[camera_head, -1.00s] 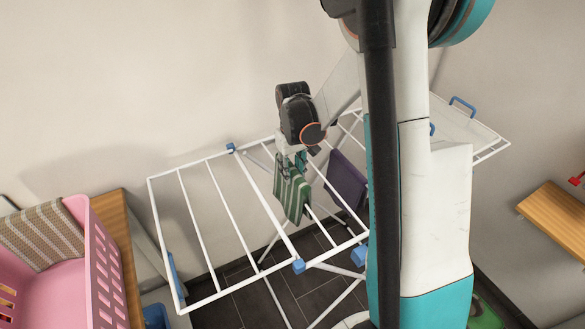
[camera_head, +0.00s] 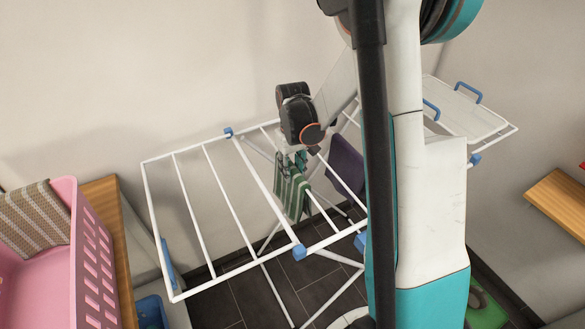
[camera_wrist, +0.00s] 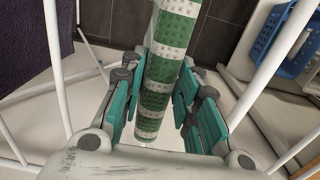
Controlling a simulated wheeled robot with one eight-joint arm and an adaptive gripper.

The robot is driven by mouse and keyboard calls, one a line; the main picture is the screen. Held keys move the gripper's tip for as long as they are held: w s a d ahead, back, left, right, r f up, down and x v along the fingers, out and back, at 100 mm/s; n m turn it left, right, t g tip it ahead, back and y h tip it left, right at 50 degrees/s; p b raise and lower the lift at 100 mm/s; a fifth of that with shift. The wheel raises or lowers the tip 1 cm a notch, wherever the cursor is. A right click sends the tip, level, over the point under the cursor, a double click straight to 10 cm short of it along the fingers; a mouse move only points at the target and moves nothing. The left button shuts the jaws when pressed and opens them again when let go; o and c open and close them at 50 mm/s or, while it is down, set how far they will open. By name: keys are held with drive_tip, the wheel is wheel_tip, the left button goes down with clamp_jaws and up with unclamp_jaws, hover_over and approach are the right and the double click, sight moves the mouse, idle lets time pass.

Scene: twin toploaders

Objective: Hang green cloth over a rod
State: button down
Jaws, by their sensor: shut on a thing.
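The green and white striped cloth (camera_head: 291,192) hangs below my gripper (camera_head: 293,160) among the rods of the white drying rack (camera_head: 225,190). In the wrist view the cloth (camera_wrist: 170,50) runs as a narrow strip between the teal fingers of my gripper (camera_wrist: 166,85), which is shut on it. In the head view a white rod (camera_head: 262,182) passes close by the cloth's left side. I cannot tell whether the cloth touches or crosses a rod. Part of the cloth's top is hidden by the fingers.
A purple cloth (camera_head: 345,163) hangs on the rack right of the green one, near my arm. A pink basket (camera_head: 92,265) with a patterned cloth (camera_head: 35,220) stands on a wooden surface at left. The rack's left rods are bare. A wooden shelf (camera_head: 560,203) is at right.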

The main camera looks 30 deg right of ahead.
drive_tip(key=c, duration=1.2)
unclamp_jaws()
drive_tip(key=shift+o, duration=0.2)
drive_tip(key=shift+r, duration=0.1)
wheel_tip(320, 180, up, 12)
drive_tip(key=s+a+r+t, duration=0.4)
drive_tip(key=s+a+r, duration=0.3)
drive_tip(key=s+r, duration=0.2)
drive_tip(key=s+a+t, duration=0.3)
drive_tip(key=s+a, duration=0.1)
drive_tip(key=s, duration=0.6)
drive_tip(key=shift+s+a+f, duration=0.15)
drive_tip(key=shift+f, duration=0.1)
